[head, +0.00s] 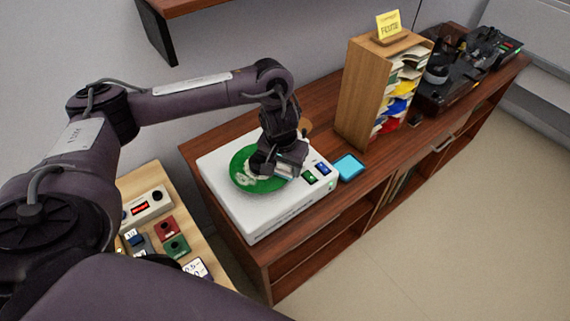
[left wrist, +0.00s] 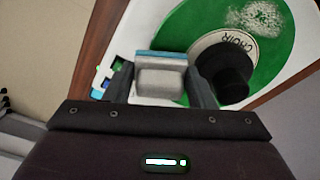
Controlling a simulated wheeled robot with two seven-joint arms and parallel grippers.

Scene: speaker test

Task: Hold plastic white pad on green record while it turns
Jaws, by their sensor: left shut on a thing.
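The green record (head: 243,180) lies on the white record player (head: 270,213). In the left wrist view the record (left wrist: 195,30) has a pale speckled patch and a cream label (left wrist: 238,45) reading "CHOIR", with a black knob (left wrist: 228,75) over its middle. My left gripper (head: 287,168) is over the record's right part. In the left wrist view its fingers (left wrist: 160,88) are shut on the white pad (left wrist: 160,80), which has a blue strip along one edge. I cannot tell whether the pad touches the record or whether the record turns. My right gripper is not in view.
Green and blue buttons (head: 323,169) sit on the player's right side. A light blue tray (head: 349,167) lies beside it on the wooden cabinet (head: 336,204). A wooden sorter (head: 358,95) stands behind. A lower bench (head: 150,175) with small boxes is at left.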

